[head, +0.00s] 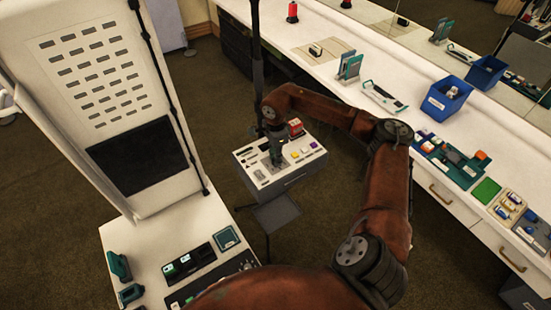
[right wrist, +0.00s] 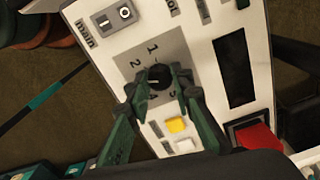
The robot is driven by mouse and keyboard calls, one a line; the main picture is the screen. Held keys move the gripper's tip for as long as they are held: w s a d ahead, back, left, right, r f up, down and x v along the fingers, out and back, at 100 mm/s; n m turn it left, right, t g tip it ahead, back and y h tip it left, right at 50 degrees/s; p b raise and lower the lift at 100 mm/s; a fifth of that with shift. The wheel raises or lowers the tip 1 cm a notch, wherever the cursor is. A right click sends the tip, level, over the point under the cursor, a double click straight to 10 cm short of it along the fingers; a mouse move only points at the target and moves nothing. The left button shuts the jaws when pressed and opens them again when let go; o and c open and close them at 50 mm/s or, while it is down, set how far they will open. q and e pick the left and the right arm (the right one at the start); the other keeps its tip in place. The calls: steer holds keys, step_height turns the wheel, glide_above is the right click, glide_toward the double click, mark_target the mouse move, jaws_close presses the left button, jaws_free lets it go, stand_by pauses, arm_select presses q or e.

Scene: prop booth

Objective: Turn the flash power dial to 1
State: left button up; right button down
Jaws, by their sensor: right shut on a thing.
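A light-topped control box (head: 300,165) stands on a stand in the middle of the head view. In the right wrist view its panel (right wrist: 105,50) carries a black round dial (right wrist: 160,77) on a grey plate. The numbers 1, 2, 4 and 5 are printed around it; 3 is not visible. A pale mark on the dial seems to point left, below the 2, but it is small and partly covered. My right gripper (head: 274,157) points down at the box, its green fingers (right wrist: 159,82) shut on the dial. The left gripper is not in view.
The panel also has a rocker switch (right wrist: 125,12), a yellow button (right wrist: 176,125) and a red button (right wrist: 258,140). A white counter with a blue bin (head: 446,98) runs along the right. A white table with a tall perforated panel (head: 95,75) stands left.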

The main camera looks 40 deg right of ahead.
steer(key=m, duration=0.4)
steer(key=shift+m, duration=0.3)
steer(key=m, duration=0.3)
steer(key=shift+m, duration=0.4)
steer(key=m, duration=0.4)
steer(key=shift+m, duration=1.6)
steer(key=c, duration=1.7)
jaws_free()
step_height(320, 180, up, 12)
